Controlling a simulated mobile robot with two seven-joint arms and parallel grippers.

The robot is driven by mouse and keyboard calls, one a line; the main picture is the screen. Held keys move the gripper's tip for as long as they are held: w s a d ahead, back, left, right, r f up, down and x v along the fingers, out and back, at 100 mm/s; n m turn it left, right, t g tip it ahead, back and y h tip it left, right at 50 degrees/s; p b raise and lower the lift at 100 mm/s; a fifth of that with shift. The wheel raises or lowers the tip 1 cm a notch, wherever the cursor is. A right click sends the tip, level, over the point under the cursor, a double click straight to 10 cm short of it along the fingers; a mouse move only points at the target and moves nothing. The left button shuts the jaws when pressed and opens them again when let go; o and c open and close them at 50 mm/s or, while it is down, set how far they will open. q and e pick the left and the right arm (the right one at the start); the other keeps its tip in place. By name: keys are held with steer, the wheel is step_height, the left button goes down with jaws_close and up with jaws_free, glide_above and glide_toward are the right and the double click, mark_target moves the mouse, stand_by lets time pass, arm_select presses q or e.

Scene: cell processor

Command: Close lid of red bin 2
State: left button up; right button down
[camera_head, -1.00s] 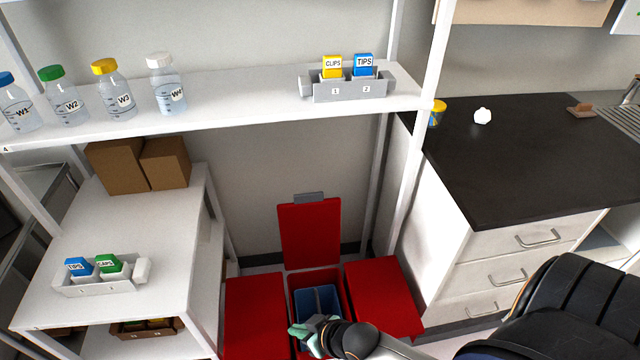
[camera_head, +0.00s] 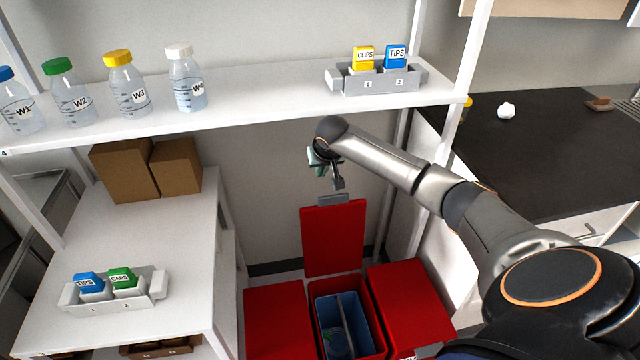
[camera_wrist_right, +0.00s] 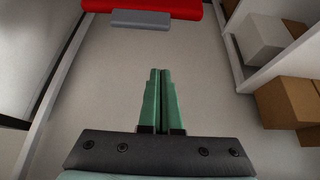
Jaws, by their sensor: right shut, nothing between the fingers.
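The middle red bin (camera_head: 377,322) on the floor is open, with a blue divided insert (camera_head: 352,307) and a pale round object inside. Its red lid (camera_head: 334,238) stands upright at the back, with a grey handle (camera_head: 333,199) on its top edge. In the right wrist view the lid (camera_wrist_right: 160,4) and its handle (camera_wrist_right: 141,19) show at the top edge. My right gripper (camera_head: 338,184) is just above the handle, apart from it. Its green fingers (camera_wrist_right: 164,78) are shut and empty. My left gripper is out of view.
Red bins with shut lids stand at the left (camera_head: 278,322) and right (camera_head: 410,303) of the open one. A white shelf (camera_head: 260,98) with bottles and a grey box rack (camera_head: 378,80) spans above. A shelf post (camera_head: 462,120) stands close to my right arm.

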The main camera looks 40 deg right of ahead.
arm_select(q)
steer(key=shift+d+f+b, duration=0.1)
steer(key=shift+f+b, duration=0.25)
arm_select(e)
step_height(320, 180, down, 8)
steer(key=shift+w+r, duration=0.2)
steer(key=shift+w, duration=0.15)
stand_by(0.5)
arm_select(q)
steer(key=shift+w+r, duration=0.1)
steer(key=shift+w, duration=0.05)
